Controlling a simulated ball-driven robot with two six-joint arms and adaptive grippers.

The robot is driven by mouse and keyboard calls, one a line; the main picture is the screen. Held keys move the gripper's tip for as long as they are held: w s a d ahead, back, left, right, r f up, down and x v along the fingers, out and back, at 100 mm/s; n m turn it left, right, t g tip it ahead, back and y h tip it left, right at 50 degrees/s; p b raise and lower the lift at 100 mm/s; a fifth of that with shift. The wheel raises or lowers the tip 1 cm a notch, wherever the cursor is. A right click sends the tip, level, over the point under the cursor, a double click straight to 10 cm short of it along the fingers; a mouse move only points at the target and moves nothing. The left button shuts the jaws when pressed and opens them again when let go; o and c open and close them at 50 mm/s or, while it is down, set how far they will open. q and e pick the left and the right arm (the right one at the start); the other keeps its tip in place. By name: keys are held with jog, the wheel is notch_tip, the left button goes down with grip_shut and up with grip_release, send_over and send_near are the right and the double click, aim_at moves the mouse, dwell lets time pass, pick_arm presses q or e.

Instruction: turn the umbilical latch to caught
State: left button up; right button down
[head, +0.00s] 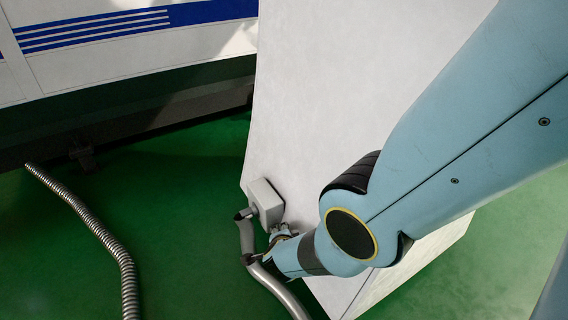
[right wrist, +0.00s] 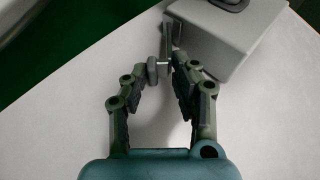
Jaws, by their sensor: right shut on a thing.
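A grey connector box (head: 265,198) sits on the side of a white cabinet, low near its left edge. It also shows in the right wrist view (right wrist: 232,38). The umbilical latch, a small grey lever with a short cross-pin (right wrist: 160,64), sticks out beside the box. My right gripper (right wrist: 162,76) has its fingertips closed around the latch's near end. In the head view my right gripper (head: 272,242) is small and partly hidden by my wrist, just below the box. The latch's exact angle is hard to tell. My left gripper is in neither view.
A smooth grey umbilical hose (head: 275,287) runs from the box down past my right gripper. A ribbed metal hose (head: 115,248) lies on the green floor at left. The white cabinet (head: 345,80) fills the middle. A blue-striped machine (head: 130,40) stands behind.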

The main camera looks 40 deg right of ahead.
jog(key=shift+s+a+f, duration=0.1)
jog(key=shift+s+f, duration=0.1)
jog(key=c, duration=1.3)
grip_release()
jog(key=shift+o, duration=0.9)
jog(key=shift+w+r, duration=0.1)
jog(key=shift+w, duration=0.05)
jog(key=shift+r, duration=0.1)
jog(key=v, duration=1.2)
